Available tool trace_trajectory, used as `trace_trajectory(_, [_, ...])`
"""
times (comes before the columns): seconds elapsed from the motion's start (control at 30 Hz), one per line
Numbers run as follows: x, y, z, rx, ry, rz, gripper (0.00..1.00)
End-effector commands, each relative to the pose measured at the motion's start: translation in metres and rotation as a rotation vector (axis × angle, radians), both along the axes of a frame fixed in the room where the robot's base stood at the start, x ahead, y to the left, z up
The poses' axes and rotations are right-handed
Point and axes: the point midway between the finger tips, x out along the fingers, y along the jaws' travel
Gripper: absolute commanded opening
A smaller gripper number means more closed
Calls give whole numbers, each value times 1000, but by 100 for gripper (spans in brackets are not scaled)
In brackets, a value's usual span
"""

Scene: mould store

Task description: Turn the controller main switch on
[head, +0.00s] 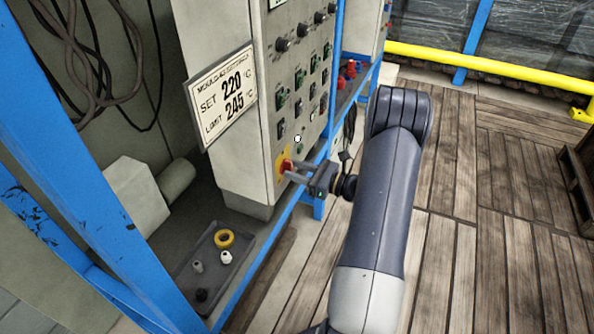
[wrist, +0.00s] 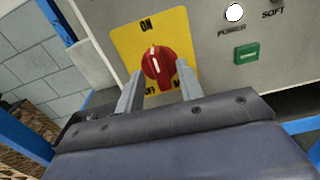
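The main switch is a red rotary knob (wrist: 157,67) on a yellow plate (wrist: 124,43), marked ON at the top and OFF at the bottom. The knob's white mark points up toward ON. In the head view the red knob (head: 286,166) sits low on the grey controller cabinet (head: 240,150). My gripper (head: 300,172) is in front of it. In the wrist view my gripper (wrist: 160,75) is open, with one finger on each side of the knob's lower part. I cannot tell whether either finger touches it. The fingers partly cover the OFF label.
The POWER lamp (wrist: 234,13) shows bright white, above a green button (wrist: 247,54). A setpoint sign (head: 226,95) hangs on the cabinet's left. A tray (head: 186,280) with small parts lies below it.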

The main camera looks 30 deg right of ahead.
Motion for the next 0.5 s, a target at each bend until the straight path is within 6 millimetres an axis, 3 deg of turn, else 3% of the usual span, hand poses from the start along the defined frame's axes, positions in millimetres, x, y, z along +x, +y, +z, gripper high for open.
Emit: trace_trajectory(0.5, [-68, -54, -1, 0, 0, -4, 35])
